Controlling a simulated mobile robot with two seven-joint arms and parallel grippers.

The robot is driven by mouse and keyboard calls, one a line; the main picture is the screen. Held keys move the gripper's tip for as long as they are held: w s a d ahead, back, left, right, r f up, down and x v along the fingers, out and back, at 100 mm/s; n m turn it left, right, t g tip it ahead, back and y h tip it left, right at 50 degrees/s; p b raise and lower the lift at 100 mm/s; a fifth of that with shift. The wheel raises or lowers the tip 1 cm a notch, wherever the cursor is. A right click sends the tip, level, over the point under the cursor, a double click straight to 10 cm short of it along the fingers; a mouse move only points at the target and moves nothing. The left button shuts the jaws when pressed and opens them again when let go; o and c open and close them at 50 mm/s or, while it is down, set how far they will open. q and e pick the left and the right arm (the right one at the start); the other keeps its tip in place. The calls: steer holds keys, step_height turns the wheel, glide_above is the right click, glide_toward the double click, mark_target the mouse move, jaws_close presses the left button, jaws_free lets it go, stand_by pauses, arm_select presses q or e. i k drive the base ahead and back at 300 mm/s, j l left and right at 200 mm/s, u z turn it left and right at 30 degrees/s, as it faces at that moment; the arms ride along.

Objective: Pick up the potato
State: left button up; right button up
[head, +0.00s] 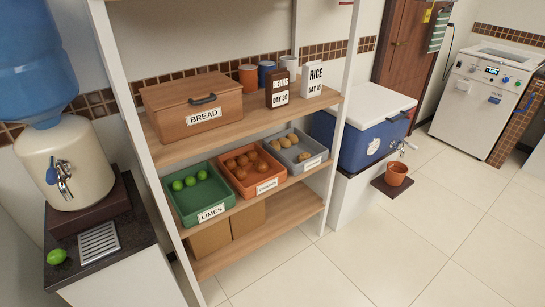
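Several tan, rounded items that look like potatoes (292,139) lie in a grey bin (297,168) at the right end of the middle shelf. The label on the grey bin is too small to read surely. One of these items sits near the front right of the bin, partly apart from the others. Neither of my grippers is in the head view.
An orange bin (246,194) of brown round items and a green bin (186,218) of limes stand to the left. The upper shelf (215,131) hangs above, with a bread box (190,104). White posts frame the shelf. A blue cooler (362,143) stands right. Floor in front is clear.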

mark_target(303, 156)
steer(key=i+l+u, duration=0.25)
steer(key=u, duration=0.15)
steer(key=i+l+u, duration=0.15)
steer(key=l+u, duration=0.2)
steer(key=i+l+u, duration=0.1)
steer(key=l, duration=0.2)
steer(key=i+l+u, duration=0.1)
steer(key=l, duration=0.25)
steer(key=l+u, duration=0.1)
steer(key=l, duration=0.25)
steer(key=i+l, duration=0.15)
steer(key=l, duration=0.35)
steer(key=i+l, duration=0.1)
steer(key=l, duration=0.4)
steer(key=i+l+u, duration=0.1)
steer(key=l, duration=0.4)
steer(key=i+l, duration=0.15)
steer(key=l, duration=0.35)
steer(key=i+l, duration=0.1)
steer(key=l, duration=0.4)
steer(key=i+l+u, duration=0.1)
steer(key=l, duration=0.4)
steer(key=i+l, duration=0.1)
steer(key=l, duration=0.45)
